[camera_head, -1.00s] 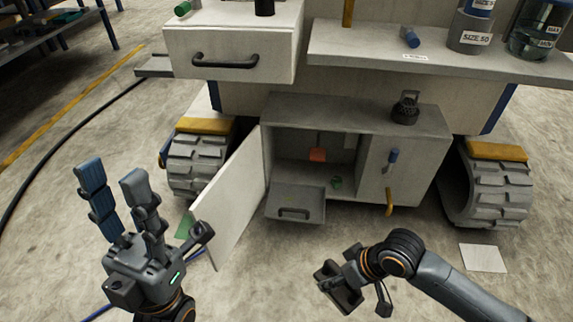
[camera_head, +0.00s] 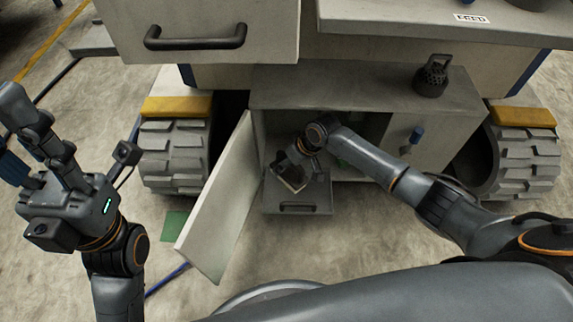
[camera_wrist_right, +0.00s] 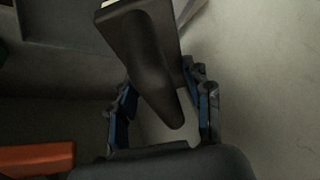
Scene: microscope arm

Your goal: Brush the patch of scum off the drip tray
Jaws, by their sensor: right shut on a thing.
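The grey drip tray (camera_head: 297,207), with a dark front handle, sticks out low from the open cabinet. My right gripper (camera_head: 296,168) is over the tray, inside the cabinet opening. In the right wrist view it (camera_wrist_right: 160,118) is shut on the tapered dark handle of a brush (camera_wrist_right: 150,60). A pale edge shows at the brush's far end. The arm and brush cover much of the tray, and I cannot make out the scum patch or whether the brush touches the tray. My left gripper (camera_head: 12,135) is open and empty at the left edge, partly cut off.
The cabinet door (camera_head: 222,205) stands open left of the tray. A drawer (camera_head: 205,30) juts out above. A dark caged object (camera_head: 432,78) sits on the cabinet top (camera_head: 350,90). Treaded wheels (camera_head: 172,155) flank the cabinet. An orange thing (camera_wrist_right: 35,158) shows in the wrist view.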

